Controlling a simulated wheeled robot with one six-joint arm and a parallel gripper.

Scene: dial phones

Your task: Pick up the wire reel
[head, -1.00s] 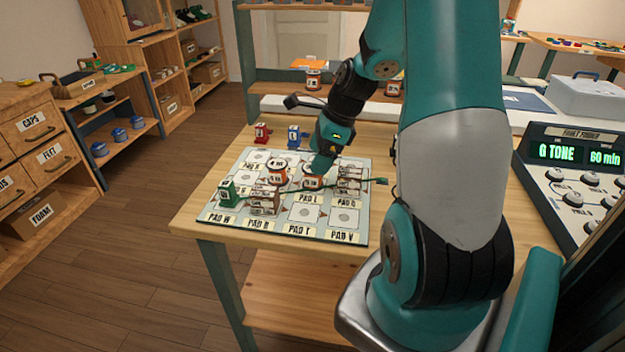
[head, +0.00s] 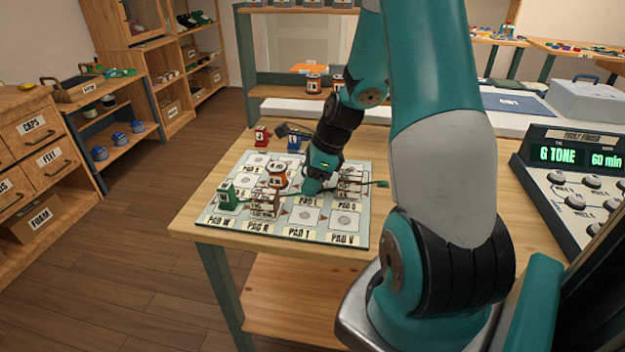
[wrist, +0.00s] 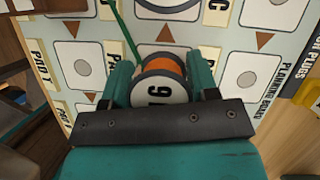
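A wire reel (wrist: 162,66) with orange wire and a white, numbered end face sits between the fingers of my gripper (wrist: 162,84) in the wrist view. The fingers flank it closely on the left and right. Whether they press on it is not clear. In the head view my gripper (head: 314,186) points down at the pad board, and its fingers hide that reel. Another orange reel (head: 278,169) stands on the board just left of my gripper.
The pad board (head: 341,239) lies on the wooden table (head: 195,222). A green piece (head: 228,200) stands at its left, with a green wire across the board. Red (head: 262,134) and blue (head: 294,143) pieces stand behind it. The fault finder (head: 572,190) is at the right.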

